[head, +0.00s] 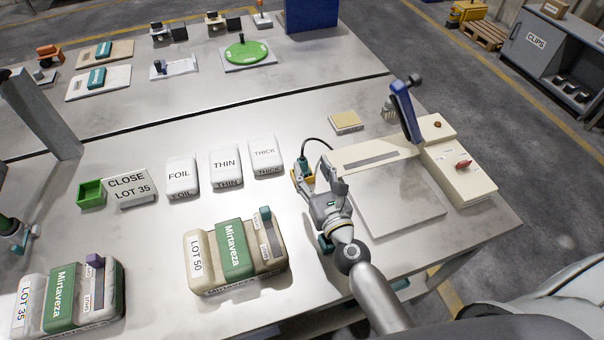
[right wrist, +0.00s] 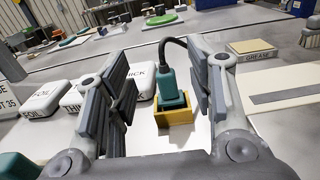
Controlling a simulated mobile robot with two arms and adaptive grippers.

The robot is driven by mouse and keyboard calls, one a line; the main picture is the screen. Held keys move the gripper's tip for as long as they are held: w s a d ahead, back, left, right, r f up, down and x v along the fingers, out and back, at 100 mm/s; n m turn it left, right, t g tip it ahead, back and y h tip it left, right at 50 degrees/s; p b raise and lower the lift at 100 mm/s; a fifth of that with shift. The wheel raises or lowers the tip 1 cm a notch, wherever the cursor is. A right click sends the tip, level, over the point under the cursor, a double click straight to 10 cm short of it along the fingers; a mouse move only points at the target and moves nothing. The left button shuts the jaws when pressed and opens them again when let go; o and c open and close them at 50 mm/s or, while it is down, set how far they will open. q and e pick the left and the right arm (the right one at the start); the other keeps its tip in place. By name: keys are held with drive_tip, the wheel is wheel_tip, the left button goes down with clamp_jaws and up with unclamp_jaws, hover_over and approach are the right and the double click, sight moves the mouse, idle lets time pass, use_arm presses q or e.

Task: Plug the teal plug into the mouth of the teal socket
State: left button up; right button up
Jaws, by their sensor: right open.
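The teal plug (right wrist: 169,84) stands upright in a yellow holder (right wrist: 175,112), with a black cable looping from its top. In the head view the plug (head: 303,164) is just beyond my right gripper (head: 322,178). The right gripper (right wrist: 150,95) is open; in the right wrist view the plug shows between its two fingers, with a gap on each side. I cannot make out the teal socket for certain. A teal shape (right wrist: 14,166) at the lower left of the wrist view is cut off. A piece at the head view's left edge may be my left gripper (head: 19,236); its fingers are unclear.
White packs marked FOIL (head: 180,173), THIN (head: 224,162) and THICK (head: 264,152) lie left of the plug. A Mirtaveza LOT 50 sack (head: 214,268) lies nearer. A cream machine with a blue arm (head: 405,111) stands right. Bare table lies between the packs and sacks.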

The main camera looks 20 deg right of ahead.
sight(303, 162)
wheel_tip(303, 162, down, 4)
drive_tip(key=shift+r+b, duration=0.15)
drive_tip(key=shift+b, duration=0.75)
drive_tip(key=shift+w+r, duration=0.15)
drive_tip(key=shift+w, duration=0.25)
drive_tip(key=shift+w+p, duration=0.4)
drive_tip(key=shift+w, duration=0.55)
drive_tip(key=w, duration=0.3)
drive_tip(key=shift+w+a+p, duration=0.15)
drive_tip(key=shift+w+p, duration=0.15)
drive_tip(key=shift+w, duration=0.7)
drive_tip(key=shift+s, duration=0.1)
drive_tip(key=shift+c, duration=0.6)
use_arm(q)
drive_tip(key=shift+w+a+f, duration=0.15)
drive_tip(key=shift+w+f, duration=0.45)
use_arm(e)
clamp_jaws()
